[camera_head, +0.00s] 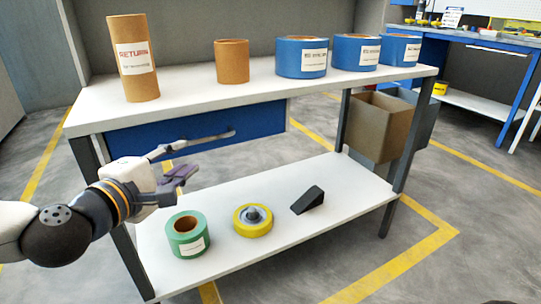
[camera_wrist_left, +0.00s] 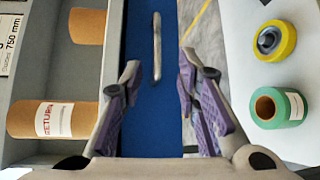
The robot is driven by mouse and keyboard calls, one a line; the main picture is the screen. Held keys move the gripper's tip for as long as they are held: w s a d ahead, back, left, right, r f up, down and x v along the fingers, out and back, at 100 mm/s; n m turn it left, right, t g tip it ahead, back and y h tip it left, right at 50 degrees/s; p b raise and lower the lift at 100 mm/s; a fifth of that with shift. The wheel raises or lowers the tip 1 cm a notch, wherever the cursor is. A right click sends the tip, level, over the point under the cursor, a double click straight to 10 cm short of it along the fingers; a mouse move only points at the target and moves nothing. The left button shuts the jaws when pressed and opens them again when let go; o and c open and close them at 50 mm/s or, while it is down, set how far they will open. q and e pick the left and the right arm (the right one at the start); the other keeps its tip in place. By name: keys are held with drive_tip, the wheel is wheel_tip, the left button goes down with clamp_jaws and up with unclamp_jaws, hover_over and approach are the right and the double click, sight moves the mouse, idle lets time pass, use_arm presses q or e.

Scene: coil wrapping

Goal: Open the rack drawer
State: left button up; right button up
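The rack's blue drawer (camera_head: 262,119) hangs under the white tabletop and looks shut. Its grey bar handle (camera_head: 217,136) runs along the drawer front. In the left wrist view the handle (camera_wrist_left: 156,48) lies on the blue front (camera_wrist_left: 140,75), ahead of my fingers and in line with the gap between them. My left gripper (camera_head: 183,158) is open and empty, in front of the drawer's left part. In the left wrist view its two purple-padded fingers (camera_wrist_left: 157,88) are wide apart, and I see no contact with the handle. My right gripper is not in view.
The tabletop (camera_head: 190,98) holds brown cylinders (camera_head: 134,58) and several blue rolls (camera_head: 301,56). The lower shelf (camera_head: 330,178) carries a green roll (camera_head: 187,234), a yellow roll (camera_head: 252,220) and a black wedge (camera_head: 308,199). A cardboard box (camera_head: 379,125) stands at the rack's right end.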

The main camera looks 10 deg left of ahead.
sight(206, 140)
use_arm(q)
drive_tip(key=b+x, duration=0.1)
drive_tip(key=x, duration=1)
drive_tip(key=shift+w+a+r+b, duration=0.15)
drive_tip(key=shift+w+a+b, duration=0.05)
drive_tip(key=shift+w+b, duration=0.15)
drive_tip(key=shift+c, duration=0.5)
clamp_jaws()
